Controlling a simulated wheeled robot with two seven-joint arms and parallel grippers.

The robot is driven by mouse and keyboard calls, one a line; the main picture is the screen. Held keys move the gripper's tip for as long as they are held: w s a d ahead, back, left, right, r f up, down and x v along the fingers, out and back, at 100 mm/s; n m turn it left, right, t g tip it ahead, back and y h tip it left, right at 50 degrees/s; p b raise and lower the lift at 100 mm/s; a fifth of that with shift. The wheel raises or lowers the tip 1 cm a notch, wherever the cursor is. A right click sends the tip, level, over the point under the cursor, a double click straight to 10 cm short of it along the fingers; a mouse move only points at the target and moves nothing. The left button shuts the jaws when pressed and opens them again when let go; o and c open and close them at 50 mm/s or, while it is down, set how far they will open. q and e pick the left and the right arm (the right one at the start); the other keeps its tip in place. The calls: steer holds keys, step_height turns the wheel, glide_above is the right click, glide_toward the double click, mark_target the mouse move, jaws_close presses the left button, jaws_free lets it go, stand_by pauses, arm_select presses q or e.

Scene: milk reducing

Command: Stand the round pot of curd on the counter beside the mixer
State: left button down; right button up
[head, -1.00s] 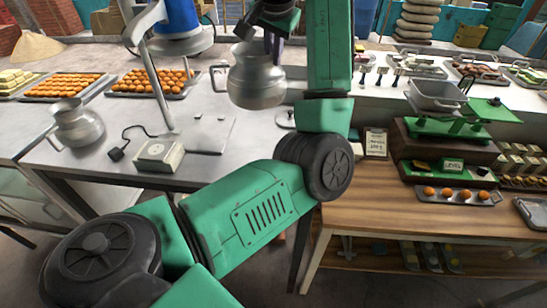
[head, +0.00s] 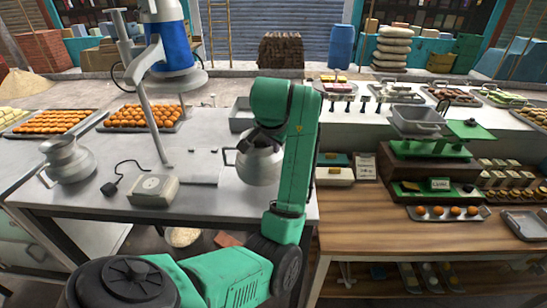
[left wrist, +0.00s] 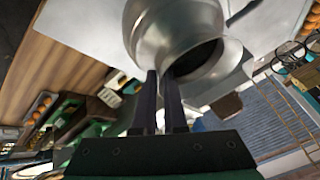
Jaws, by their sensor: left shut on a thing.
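A round silver metal pot (head: 257,165) with a neck and a side handle is at the right part of the steel counter (head: 215,195). My arm partly covers it in the head view. In the left wrist view my left gripper (left wrist: 163,85) is shut at the neck and rim of the pot (left wrist: 165,35). The pot's mouth looks dark and I cannot make out curd. I cannot tell whether its base touches the counter. The mixer (head: 175,45), blue with a metal stand, is to the left of the pot. My right gripper is not in view.
A similar metal jug (head: 70,160) stands at the counter's left. A pale box with a cord (head: 153,190) and a flat plate (head: 203,168) lie between jug and pot. Trays of orange sweets (head: 140,118) are behind. A green scale (head: 430,160) is on the wooden table at right.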

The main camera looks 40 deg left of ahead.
mark_target(274, 157)
arm_select(q)
steer(key=f, duration=0.3)
steer(key=shift+w+f+p, duration=0.2)
steer(key=shift+f+p, duration=0.15)
steer(key=shift+s, duration=0.1)
steer(key=c, duration=1)
jaws_free()
steer(key=shift+f, duration=0.15)
steer(key=shift+s+d, duration=0.1)
steer(key=shift+d, duration=0.05)
